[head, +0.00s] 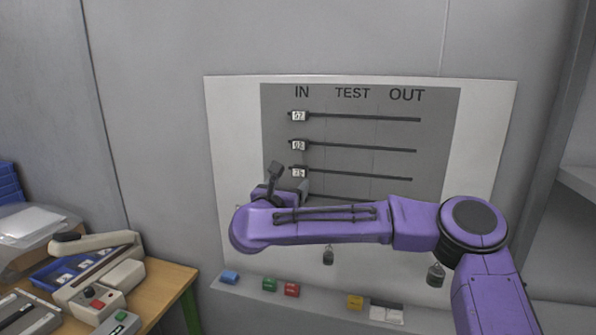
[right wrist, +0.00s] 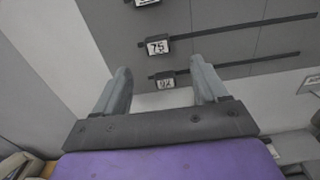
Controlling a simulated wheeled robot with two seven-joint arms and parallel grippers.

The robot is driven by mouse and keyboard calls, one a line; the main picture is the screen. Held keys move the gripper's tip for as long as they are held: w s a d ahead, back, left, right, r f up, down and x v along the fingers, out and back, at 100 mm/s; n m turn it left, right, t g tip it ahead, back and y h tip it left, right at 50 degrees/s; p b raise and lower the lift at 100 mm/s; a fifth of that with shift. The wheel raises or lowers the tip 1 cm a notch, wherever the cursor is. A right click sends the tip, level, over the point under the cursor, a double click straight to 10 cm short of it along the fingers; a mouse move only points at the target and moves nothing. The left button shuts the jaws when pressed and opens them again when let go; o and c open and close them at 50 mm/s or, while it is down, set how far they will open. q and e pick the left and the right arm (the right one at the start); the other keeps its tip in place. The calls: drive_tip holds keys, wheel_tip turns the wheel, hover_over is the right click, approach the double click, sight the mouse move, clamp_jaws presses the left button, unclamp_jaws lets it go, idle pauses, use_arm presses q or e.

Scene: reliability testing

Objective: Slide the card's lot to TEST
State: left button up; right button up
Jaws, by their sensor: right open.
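A grey board (head: 440,130) on the wall has columns headed IN, TEST and OUT. In the right wrist view the slider marked 75 (right wrist: 158,47) is above another numbered slider (right wrist: 165,84), whose number is hard to read. My right gripper (head: 288,180) is open, its fingers on either side of that lowest slider in the picture, with nothing held. My left gripper is out of view.
A ledge (head: 250,290) below the board holds blue, green, red and yellow blocks and a white card-like item (head: 386,312). Dark padlock-like items (head: 436,275) hang above it. A wooden table (head: 165,285) with devices stands at the left. My purple arm hides the board's lower part.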

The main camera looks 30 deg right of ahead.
sight(298, 172)
drive_tip(key=p+x, duration=0.5)
drive_tip(key=x, duration=0.4)
drive_tip(key=shift+w+d+f, duration=0.15)
drive_tip(key=shift+w+d, duration=0.05)
drive_tip(key=shift+w, duration=0.2)
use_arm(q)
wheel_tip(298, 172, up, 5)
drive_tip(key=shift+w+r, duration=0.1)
use_arm(e)
drive_tip(key=shift+w, duration=0.1)
